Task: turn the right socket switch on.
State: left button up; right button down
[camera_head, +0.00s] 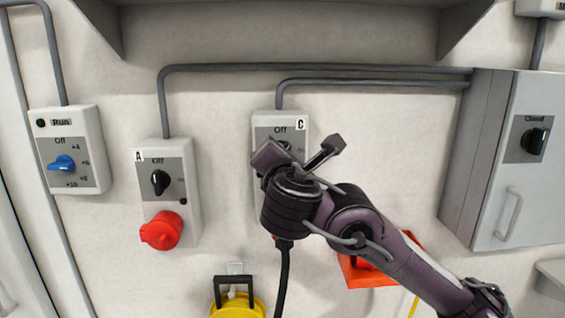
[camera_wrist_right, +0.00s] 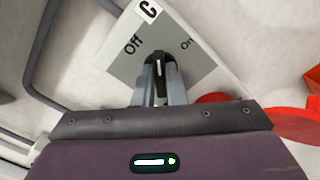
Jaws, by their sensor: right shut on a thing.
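The right socket switch box (camera_head: 290,121), marked C, is on the wall at the centre of the head view. My right gripper (camera_head: 288,152) is in front of it and hides most of its dial and lower part. In the right wrist view, the grey plate (camera_wrist_right: 122,67) shows Off at left and On at right. The two fingers of my right gripper (camera_wrist_right: 158,85) are shut on the small black knob (camera_wrist_right: 158,62). The knob's white mark seems to point up the picture, between the two labels. My left gripper is not in view.
Switch box A (camera_head: 150,153) with a red socket (camera_head: 162,231) is left of box C, and a box with a blue knob (camera_head: 62,163) is further left. A grey cabinet (camera_head: 481,150) juts out at right. A yellow plug (camera_head: 250,305) is below.

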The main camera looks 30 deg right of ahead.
jog(key=m+b, duration=0.2)
jog(key=m, duration=0.1)
jog(key=m+b, duration=0.1)
jog(key=m, duration=0.1)
jog(key=shift+f, duration=0.3)
jog(key=shift+m+b, duration=1.05)
jog(key=shift+m, duration=1.05)
jog(key=c, duration=1.5)
grip_release()
jog(key=shift+d, duration=0.1)
jog(key=shift+r, duration=0.1)
jog(key=v, duration=0.8)
jog(key=shift+b, duration=0.4)
jog(key=shift+d, duration=0.1)
